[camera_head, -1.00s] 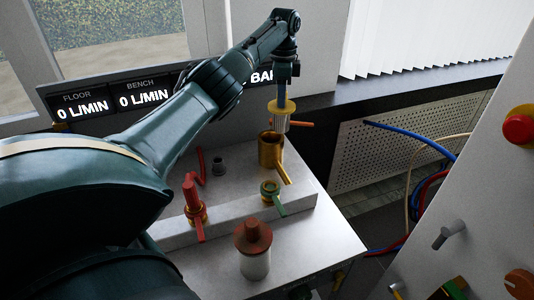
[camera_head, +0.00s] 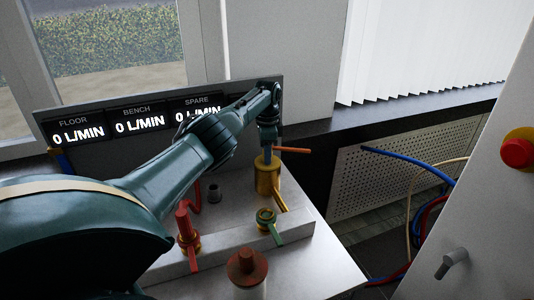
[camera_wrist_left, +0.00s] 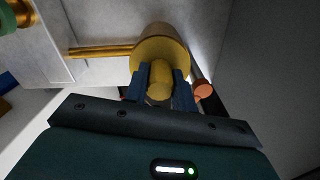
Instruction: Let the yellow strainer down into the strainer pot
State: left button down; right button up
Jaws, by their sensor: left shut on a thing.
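The brass strainer pot (camera_head: 267,183) stands upright at the back right of the grey bench. The yellow strainer's flange (camera_head: 267,162) is at the pot's mouth, with its lower part hidden inside. In the left wrist view the strainer's round yellow flange (camera_wrist_left: 160,50) and its knob (camera_wrist_left: 159,82) face the camera. My left gripper (camera_head: 267,151) points down over the pot, its fingers shut on the knob. I cannot tell whether the flange rests fully on the rim. My right gripper is in neither view.
A red-handled valve (camera_head: 187,225) and a green-handled valve (camera_head: 267,218) stand in front of the pot. A brown-topped cylinder (camera_head: 247,265) is nearer. An orange lever (camera_head: 292,150) sticks out behind the pot, close to the gripper. A brass pipe (camera_head: 281,200) leads from the pot.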

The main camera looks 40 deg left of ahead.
pick_arm(q)
jog(key=shift+f, duration=0.1)
jog(key=c, duration=1.1)
grip_release()
jog(key=shift+c, duration=0.2)
jog(key=shift+r, duration=0.45)
notch_tip(320, 180, up, 12)
jog(key=shift+f+p, duration=0.25)
jog(key=shift+p, duration=0.2)
